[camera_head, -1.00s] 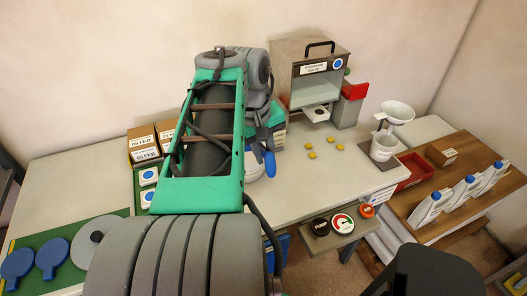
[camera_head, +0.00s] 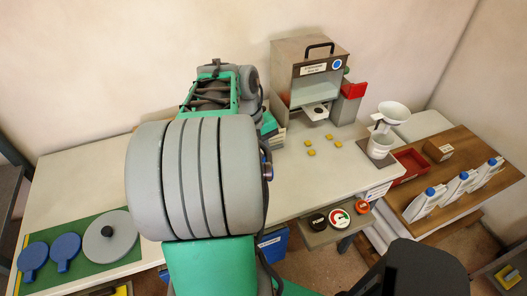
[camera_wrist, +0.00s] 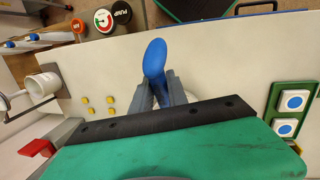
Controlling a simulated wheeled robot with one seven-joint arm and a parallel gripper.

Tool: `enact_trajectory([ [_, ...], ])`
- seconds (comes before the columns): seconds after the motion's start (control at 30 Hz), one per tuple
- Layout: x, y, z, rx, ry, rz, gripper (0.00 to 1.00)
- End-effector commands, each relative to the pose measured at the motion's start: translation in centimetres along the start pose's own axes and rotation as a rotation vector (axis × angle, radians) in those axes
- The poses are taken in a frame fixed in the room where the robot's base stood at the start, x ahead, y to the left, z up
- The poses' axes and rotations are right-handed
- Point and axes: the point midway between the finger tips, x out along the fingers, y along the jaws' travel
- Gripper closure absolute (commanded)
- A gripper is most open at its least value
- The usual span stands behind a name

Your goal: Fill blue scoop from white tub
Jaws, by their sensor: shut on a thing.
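The blue scoop (camera_wrist: 155,60) is in the wrist view, its rounded end pointing to the top of the picture. My gripper (camera_wrist: 157,82) is shut on it, with a grey finger on each side. Whether the scoop holds anything cannot be told. A pale rounded edge (camera_wrist: 191,97) shows beside the fingers; it may be part of the white tub, mostly hidden by my gripper. In the head view my arm covers the gripper and most of that area.
A grey box machine (camera_head: 318,80) stands at the back. Several yellow pieces (camera_head: 311,152) lie before it. A white cup (camera_head: 381,146) stands under a white funnel (camera_head: 394,108). A red tray (camera_head: 411,164) is at right. Blue paddles (camera_head: 66,247) lie on a green mat at left.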

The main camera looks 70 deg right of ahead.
Motion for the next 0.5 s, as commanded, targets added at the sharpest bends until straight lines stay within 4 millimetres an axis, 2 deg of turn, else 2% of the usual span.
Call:
enact_trajectory([
  [0.17, 1.0, -0.3, -0.3, -0.011, -0.06, -0.008, 1.0],
  [0.2, 1.9, -0.4, -0.5, -0.009, -0.052, -0.007, 1.0],
  [0.5, 3.8, -0.7, -1.5, -0.003, -0.024, -0.005, 1.0],
])
